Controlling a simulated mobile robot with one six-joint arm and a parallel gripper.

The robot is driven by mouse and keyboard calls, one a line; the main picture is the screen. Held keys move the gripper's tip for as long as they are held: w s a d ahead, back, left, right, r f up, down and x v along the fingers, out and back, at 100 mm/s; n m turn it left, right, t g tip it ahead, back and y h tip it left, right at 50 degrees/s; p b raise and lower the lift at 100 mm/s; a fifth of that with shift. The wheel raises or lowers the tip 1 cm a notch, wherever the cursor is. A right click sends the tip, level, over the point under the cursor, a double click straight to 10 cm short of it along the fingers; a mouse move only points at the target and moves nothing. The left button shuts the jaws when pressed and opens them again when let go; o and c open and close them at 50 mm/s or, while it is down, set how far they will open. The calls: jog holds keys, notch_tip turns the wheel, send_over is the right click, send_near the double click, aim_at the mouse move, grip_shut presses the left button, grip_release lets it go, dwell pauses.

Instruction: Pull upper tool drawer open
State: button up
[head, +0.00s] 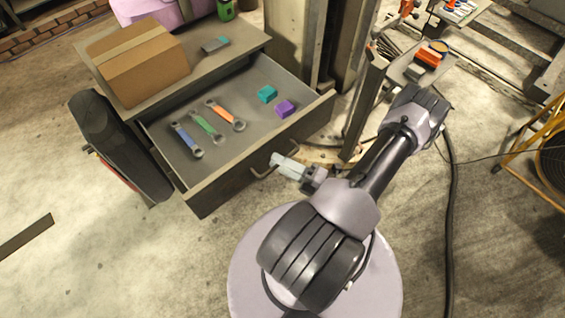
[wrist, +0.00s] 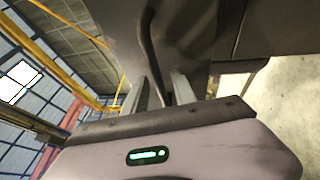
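The upper tool drawer (head: 225,145) stands pulled well out of its grey cabinet in the head view, its inside exposed. Its bar handle (head: 262,173) is on the front panel. My gripper (head: 280,163) is at the right end of this handle, in front of the panel. In the wrist view, the two pale fingers of my gripper (wrist: 160,92) stand apart, with a dark curved bar, apparently the handle (wrist: 148,40), running between them. Gaps seem to show beside the bar, so the fingers look open around it. The exact contact is hard to see.
Several wrenches (head: 207,128), a teal block (head: 267,94) and a purple block (head: 285,108) lie in the drawer. A cardboard box (head: 137,62) sits on the cabinet top. A post (head: 362,105) stands right of the drawer.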

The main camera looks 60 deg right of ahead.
jog(key=p+v, duration=0.1)
jog(key=v, duration=1.6)
jog(key=shift+s, duration=0.2)
